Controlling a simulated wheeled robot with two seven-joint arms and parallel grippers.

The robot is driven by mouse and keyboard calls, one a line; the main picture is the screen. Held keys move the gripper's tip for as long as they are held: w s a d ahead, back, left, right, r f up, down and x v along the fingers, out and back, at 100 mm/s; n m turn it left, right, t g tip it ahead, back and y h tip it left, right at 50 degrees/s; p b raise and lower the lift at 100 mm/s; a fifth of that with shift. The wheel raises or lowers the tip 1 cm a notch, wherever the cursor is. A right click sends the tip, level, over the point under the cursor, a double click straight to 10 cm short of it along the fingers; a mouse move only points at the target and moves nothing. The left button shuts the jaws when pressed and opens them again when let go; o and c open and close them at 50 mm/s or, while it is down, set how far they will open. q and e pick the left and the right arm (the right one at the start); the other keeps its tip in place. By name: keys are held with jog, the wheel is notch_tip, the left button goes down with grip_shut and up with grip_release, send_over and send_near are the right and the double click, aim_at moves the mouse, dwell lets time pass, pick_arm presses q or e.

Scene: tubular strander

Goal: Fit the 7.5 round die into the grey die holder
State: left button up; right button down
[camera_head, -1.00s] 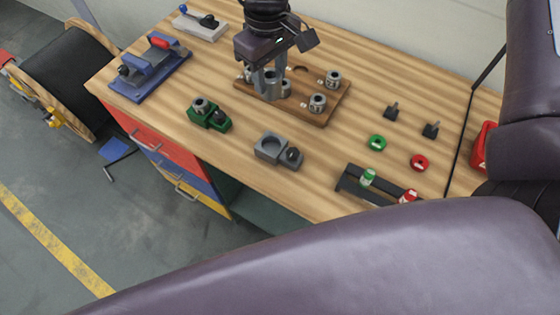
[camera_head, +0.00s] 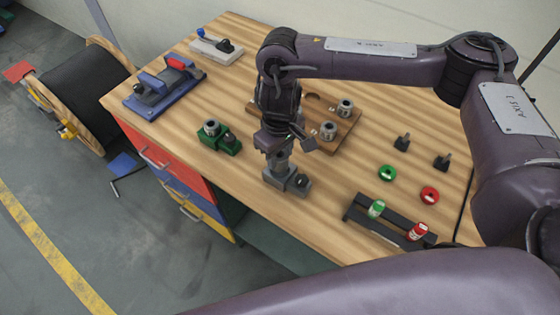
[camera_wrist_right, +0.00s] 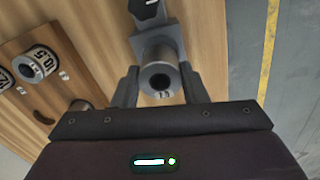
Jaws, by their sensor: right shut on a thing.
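My right gripper (camera_head: 281,160) is over the grey die holder (camera_head: 299,186), pointing down. In the wrist view its two fingers (camera_wrist_right: 160,88) are shut on a round steel die (camera_wrist_right: 160,55), gripped at its sides. The die is a grey cylinder with a dark central bore; its marking is too small to read surely. The holder also shows in the wrist view (camera_wrist_right: 148,28), with its black knob beyond the die. The die lines up over the holder's round seat, which is hidden; I cannot tell whether it is inside. My left gripper is out of view.
A wooden die board (camera_head: 349,133) with more dies stands behind my gripper. A green holder with a die (camera_head: 218,138) is to the left. A black gauge rack (camera_head: 388,220), green ring (camera_head: 387,173) and red ring (camera_head: 429,195) lie to the right.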

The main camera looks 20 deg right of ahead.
aim_at(281, 166)
jog(key=shift+f+b, duration=0.3)
jog(key=shift+f, duration=1.45)
jog(key=shift+f, duration=0.15)
jog(key=shift+s+f, duration=0.5)
jog(key=shift+f, duration=0.05)
jog(key=c, duration=0.9)
grip_release()
jog(key=shift+o, duration=0.2)
jog(key=shift+w+r, duration=0.1)
jog(key=shift+r, duration=0.25)
jog(key=r, duration=0.8)
jog(key=r+p, duration=0.1)
jog(key=r, duration=0.3)
jog(key=shift+w+r, duration=0.25)
jog(key=shift+r, duration=0.1)
jog(key=shift+f, duration=0.1)
